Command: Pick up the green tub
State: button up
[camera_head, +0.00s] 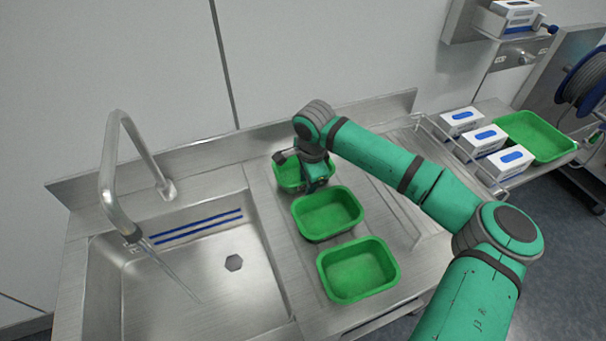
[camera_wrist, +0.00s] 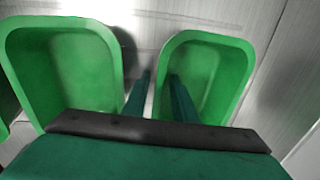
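Three green tubs stand in a row on the steel drainboard: a back tub (camera_head: 283,180), a middle tub (camera_head: 328,213) and a front tub (camera_head: 358,270). All look empty. My gripper (camera_head: 312,184) points down at the back tub and partly hides it. In the wrist view, the back tub (camera_wrist: 222,82) is on the right and the middle tub (camera_wrist: 75,65) on the left. My gripper (camera_wrist: 160,77) has its fingers apart there, one in the gap between tubs and one inside the back tub, with the tub's near wall between them. Contact cannot be told.
A sink (camera_head: 200,285) with a tall faucet (camera_head: 112,185) lies left of the tubs. A splashback (camera_head: 235,148) rises behind. At right, a rack holds several white-and-blue boxes (camera_head: 478,142) and another green container (camera_head: 540,135). Ribbed drainboard right of the tubs is bare.

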grip_shut()
jog(key=shift+a, duration=0.1)
jog(key=shift+w, duration=0.15)
